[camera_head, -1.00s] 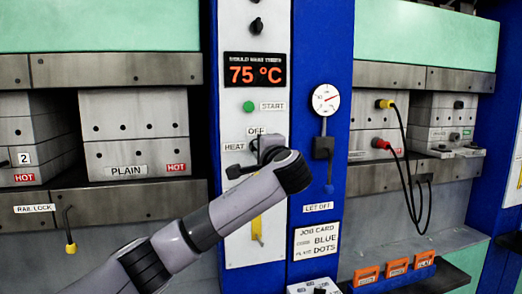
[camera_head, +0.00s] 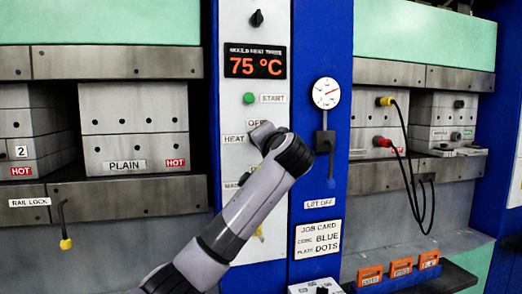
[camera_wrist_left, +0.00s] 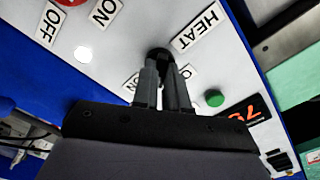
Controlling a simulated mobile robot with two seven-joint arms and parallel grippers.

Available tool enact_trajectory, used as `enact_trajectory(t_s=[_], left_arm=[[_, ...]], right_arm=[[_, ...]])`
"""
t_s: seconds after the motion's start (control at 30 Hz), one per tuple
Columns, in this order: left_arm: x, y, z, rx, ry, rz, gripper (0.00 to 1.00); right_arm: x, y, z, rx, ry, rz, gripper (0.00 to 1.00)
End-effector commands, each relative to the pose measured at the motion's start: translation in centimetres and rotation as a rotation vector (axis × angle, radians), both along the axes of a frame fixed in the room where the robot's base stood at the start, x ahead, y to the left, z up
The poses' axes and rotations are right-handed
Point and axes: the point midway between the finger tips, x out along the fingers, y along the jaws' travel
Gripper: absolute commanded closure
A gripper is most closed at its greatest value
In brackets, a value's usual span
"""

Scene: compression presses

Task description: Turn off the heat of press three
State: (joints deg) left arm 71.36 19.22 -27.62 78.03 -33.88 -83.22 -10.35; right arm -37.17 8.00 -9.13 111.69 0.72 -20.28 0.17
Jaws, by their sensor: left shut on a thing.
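The heat control is on the white panel (camera_head: 230,200) between the presses, by the HEAT label (camera_head: 234,139) and an OFF label (camera_head: 257,122). My left wrist covers its knob in the head view. In the left wrist view, the round black knob (camera_wrist_left: 158,54) is at the fingertips of my left gripper (camera_wrist_left: 163,66), which is shut on it. The HEAT label (camera_wrist_left: 199,28) is beside it. The knob's exact angle is hard to tell. The display (camera_head: 255,61) reads 75 °C. My right gripper is not in view.
A green START button (camera_head: 249,98) and another black knob (camera_head: 257,18) are on the same panel. A gauge (camera_head: 326,93) with a lever is on the blue column to the right. A glowing white lamp (camera_wrist_left: 83,53) shows in the left wrist view.

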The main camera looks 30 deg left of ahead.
Motion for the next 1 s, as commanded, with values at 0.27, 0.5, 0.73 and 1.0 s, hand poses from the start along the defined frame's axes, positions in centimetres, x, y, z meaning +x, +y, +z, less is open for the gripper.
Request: enact_trajectory(t_s=[0.27, 0.5, 0.73, 1.0], left_arm=[[0.1, -0.2, -0.4, -0.175, -0.198, -0.003, 1.0], [0.1, -0.2, -0.3, -0.322, -0.371, -0.002, 1.0], [0.0, -0.2, -0.2, -0.452, -0.524, -0.001, 1.0], [0.1, -0.2, -0.1, -0.564, -0.655, 0.0, 1.0]], right_arm=[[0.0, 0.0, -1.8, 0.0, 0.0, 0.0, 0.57], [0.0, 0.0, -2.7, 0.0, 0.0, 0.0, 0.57], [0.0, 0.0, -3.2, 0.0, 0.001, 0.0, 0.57], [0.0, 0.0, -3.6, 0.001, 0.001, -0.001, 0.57]])
